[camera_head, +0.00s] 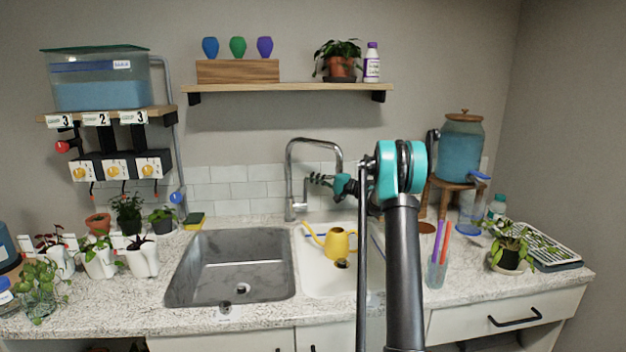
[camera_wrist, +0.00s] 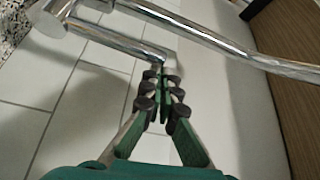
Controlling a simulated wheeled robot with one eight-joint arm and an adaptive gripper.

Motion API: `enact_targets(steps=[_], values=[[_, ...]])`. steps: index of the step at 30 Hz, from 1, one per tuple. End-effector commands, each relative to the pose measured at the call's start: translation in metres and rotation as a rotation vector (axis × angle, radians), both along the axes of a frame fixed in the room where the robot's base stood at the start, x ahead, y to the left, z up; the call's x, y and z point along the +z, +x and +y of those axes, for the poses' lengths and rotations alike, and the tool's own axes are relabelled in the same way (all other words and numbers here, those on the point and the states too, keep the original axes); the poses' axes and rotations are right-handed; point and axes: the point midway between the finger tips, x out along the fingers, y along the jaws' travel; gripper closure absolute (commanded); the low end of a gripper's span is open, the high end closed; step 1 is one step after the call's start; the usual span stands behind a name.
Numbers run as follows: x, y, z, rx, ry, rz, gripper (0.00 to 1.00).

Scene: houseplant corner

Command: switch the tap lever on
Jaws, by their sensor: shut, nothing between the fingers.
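The chrome tap (camera_head: 289,175) rises behind the sink, with a tall bent spout. Its body (camera_wrist: 45,18) shows at the upper left of the wrist view, and the spout pipe (camera_wrist: 230,45) crosses the top right. The tap lever (camera_wrist: 120,43) is a thin chrome bar extending from the body towards my fingertips. My gripper (camera_wrist: 162,75) is shut and empty, with its tips right by the lever's free end; I cannot tell whether they touch. In the head view my gripper (camera_head: 314,179) is beside the spout, above the counter.
A yellow watering can (camera_head: 338,243) stands in the white right basin, below my arm. The grey left basin (camera_head: 180,273) looks empty. A cup with coloured sticks (camera_head: 436,272) stands right of my arm. A shelf (camera_head: 285,87) hangs above, and white tiles (camera_head: 225,190) line the wall behind.

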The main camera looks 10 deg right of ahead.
Motion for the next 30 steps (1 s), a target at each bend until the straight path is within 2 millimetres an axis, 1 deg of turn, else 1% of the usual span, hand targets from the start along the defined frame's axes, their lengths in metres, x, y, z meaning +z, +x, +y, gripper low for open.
enact_targets(steps=[11,14,26,30], values=[[0.000,-0.013,0.000,0.001,0.000,-0.105,1.00],[-0.001,-0.019,0.000,0.001,0.001,-0.163,1.00],[-0.010,-0.056,0.000,0.001,0.002,-0.489,1.00],[-0.015,-0.067,0.000,0.000,0.000,-0.498,1.00]])
